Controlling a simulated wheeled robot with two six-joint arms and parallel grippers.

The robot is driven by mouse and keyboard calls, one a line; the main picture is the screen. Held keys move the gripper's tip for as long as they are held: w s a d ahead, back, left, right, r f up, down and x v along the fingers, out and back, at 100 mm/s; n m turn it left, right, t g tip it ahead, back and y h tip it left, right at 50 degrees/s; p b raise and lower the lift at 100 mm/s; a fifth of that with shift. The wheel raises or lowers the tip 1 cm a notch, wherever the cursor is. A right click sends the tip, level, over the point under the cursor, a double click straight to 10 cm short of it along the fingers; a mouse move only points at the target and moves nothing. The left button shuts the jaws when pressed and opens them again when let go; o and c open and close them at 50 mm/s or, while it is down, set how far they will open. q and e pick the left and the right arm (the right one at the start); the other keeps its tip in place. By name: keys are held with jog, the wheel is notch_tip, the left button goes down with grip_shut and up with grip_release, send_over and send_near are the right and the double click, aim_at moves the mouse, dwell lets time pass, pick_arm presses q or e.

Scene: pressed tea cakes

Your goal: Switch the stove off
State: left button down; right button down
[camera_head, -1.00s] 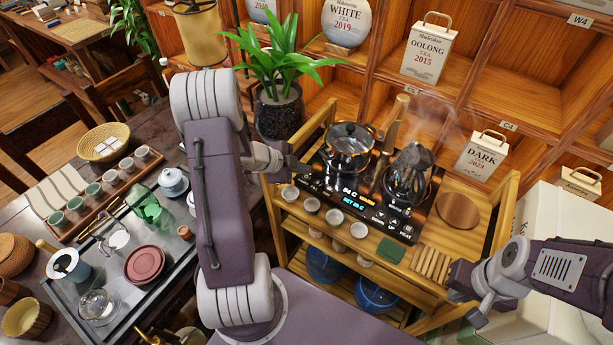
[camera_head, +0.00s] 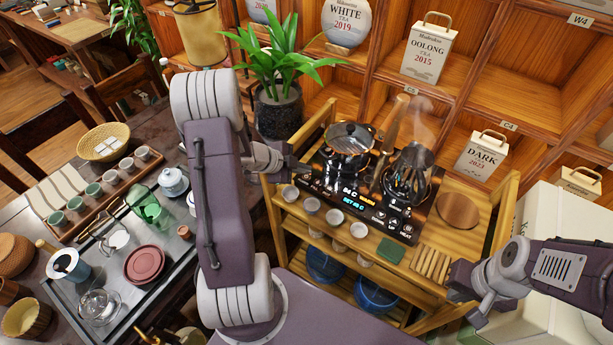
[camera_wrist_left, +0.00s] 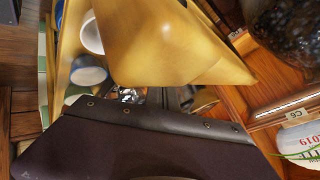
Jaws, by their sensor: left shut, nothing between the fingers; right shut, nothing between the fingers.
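The stove (camera_head: 346,200) is a black two-burner hob on a wooden cart. Its front panel has a lit display with orange and blue text and several touch marks (camera_head: 392,221) to the right. A lidded pot (camera_head: 349,139) sits on the left burner and a dark glass kettle (camera_head: 408,178) on the right one, with steam above it. My left gripper (camera_head: 299,167) is shut and empty by the stove's left end; whether it touches anything is unclear. My right gripper (camera_head: 470,298) is shut and empty near the cart's front right corner, apart from the stove.
Small cups (camera_head: 312,205) stand along the cart's front ledge, with a green cloth (camera_head: 391,250) beside them. The cart's raised wooden rail (camera_wrist_left: 160,45) crosses the left wrist view. A potted plant (camera_head: 278,112) stands behind my left gripper. A round wooden board (camera_head: 458,210) lies right of the stove.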

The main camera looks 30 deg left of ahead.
aim_at(304, 177)
pick_arm(q)
jog(key=shift+f, duration=0.4)
jog(key=shift+f+b, duration=0.25)
jog(key=shift+b, duration=0.05)
jog(key=shift+r, duration=0.1)
dwell(0.5)
jog(key=shift+r+p, duration=0.65)
jog(key=shift+p, duration=0.2)
notch_tip(304, 177, up, 5)
jog(key=p, duration=0.5)
jog(key=shift+r, duration=0.1)
dwell(0.4)
